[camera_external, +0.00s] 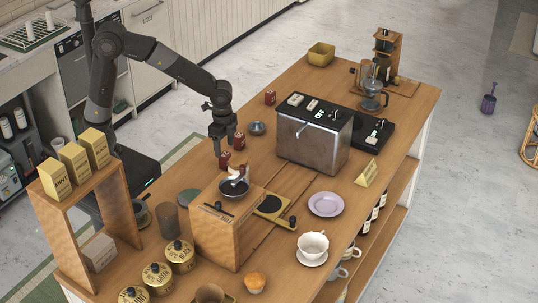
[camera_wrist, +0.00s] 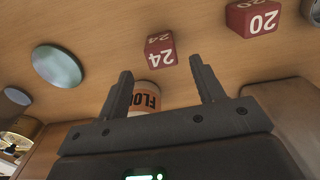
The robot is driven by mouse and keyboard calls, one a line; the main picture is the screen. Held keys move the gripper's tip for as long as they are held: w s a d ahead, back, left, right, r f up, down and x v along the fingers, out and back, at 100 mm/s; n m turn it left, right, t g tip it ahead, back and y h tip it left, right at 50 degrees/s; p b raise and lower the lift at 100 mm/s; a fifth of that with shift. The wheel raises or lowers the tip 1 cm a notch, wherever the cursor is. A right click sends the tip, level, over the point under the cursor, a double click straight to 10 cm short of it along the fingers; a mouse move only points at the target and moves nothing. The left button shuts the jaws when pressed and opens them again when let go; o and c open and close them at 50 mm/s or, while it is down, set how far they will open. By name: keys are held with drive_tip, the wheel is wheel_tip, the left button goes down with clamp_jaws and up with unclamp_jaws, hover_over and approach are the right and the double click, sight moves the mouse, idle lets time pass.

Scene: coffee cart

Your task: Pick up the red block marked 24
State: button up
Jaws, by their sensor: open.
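The red block marked 24 (camera_wrist: 160,49) sits on the wooden top in the wrist view, just beyond the gap between my fingertips. Its white number reads upside down. In the external view it appears to be the nearer red block (camera_external: 224,159) below my gripper, but its number is unreadable there. My gripper (camera_external: 226,145) points down and is open and empty. Its two fingers also show in the wrist view (camera_wrist: 161,70), with the block apart from them.
A red block marked 20 (camera_wrist: 252,19) stands right of the 24 block. A flour container (camera_wrist: 145,98) shows between my fingers, partly hidden. A flat teal disc (camera_wrist: 57,66) lies left. A dark bowl (camera_external: 234,187) on a wooden box (camera_external: 214,239) stands close to my gripper.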

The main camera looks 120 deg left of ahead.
sight(226, 155)
drive_tip(key=shift+w+a+f, duration=0.1)
drive_tip(key=shift+w+f, duration=0.05)
drive_tip(key=shift+f, duration=3.4)
drive_tip(key=shift+c, duration=0.4)
drive_tip(key=c, duration=1)
drive_tip(key=shift+r, duration=0.15)
